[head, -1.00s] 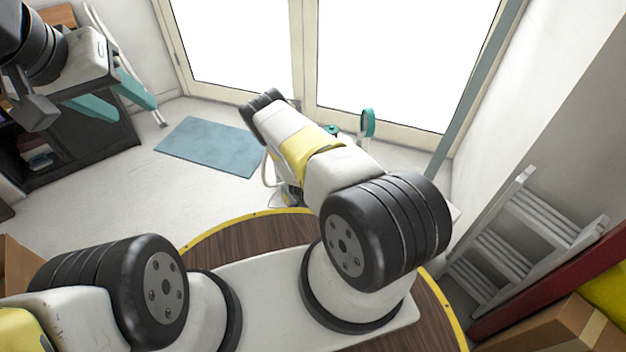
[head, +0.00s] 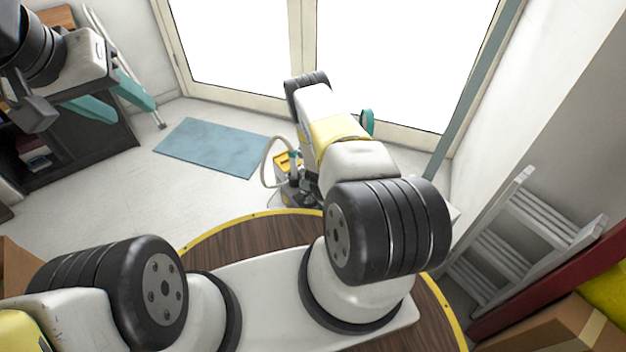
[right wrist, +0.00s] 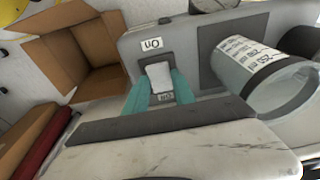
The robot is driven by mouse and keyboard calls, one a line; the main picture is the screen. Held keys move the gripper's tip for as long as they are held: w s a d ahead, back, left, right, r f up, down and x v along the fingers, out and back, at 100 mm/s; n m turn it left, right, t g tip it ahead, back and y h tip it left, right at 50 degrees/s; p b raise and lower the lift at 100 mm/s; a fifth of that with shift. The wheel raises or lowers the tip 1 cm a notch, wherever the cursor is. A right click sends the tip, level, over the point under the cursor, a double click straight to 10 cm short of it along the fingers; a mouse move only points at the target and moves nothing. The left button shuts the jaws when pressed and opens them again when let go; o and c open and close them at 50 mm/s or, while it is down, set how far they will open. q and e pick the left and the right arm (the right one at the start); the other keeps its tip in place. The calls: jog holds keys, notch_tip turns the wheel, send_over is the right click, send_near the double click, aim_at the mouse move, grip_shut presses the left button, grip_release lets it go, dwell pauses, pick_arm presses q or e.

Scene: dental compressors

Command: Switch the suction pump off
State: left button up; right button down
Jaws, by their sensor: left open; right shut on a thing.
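In the right wrist view, a grey panel (right wrist: 135,50) carries a pale switch lever (right wrist: 158,74). A label reading "On" (right wrist: 152,44) is upside down above the lever, and an "Off" label (right wrist: 166,97) is below it. My right gripper (right wrist: 160,84) has its teal fingers on both sides of the lever and is shut on it. A yellow and grey machine with a pale hose (head: 288,163) is partly hidden behind that arm. My left gripper (head: 115,98) is open and empty at the upper left.
A clear cylinder with a printed label (right wrist: 260,65) is right of the switch. An open cardboard box (right wrist: 85,50) is at left. In the head view, a blue mat (head: 210,147) lies on clear floor, a dark shelf (head: 75,150) is at left, and a white ladder (head: 525,240) is at right.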

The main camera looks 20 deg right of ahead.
jog(key=shift+a, duration=0.1)
jog(key=c, duration=1)
grip_release()
jog(key=shift+c, duration=0.2)
notch_tip(320, 180, up, 8)
jog(key=shift+s+a+f, duration=0.15)
jog(key=shift+a, duration=0.3)
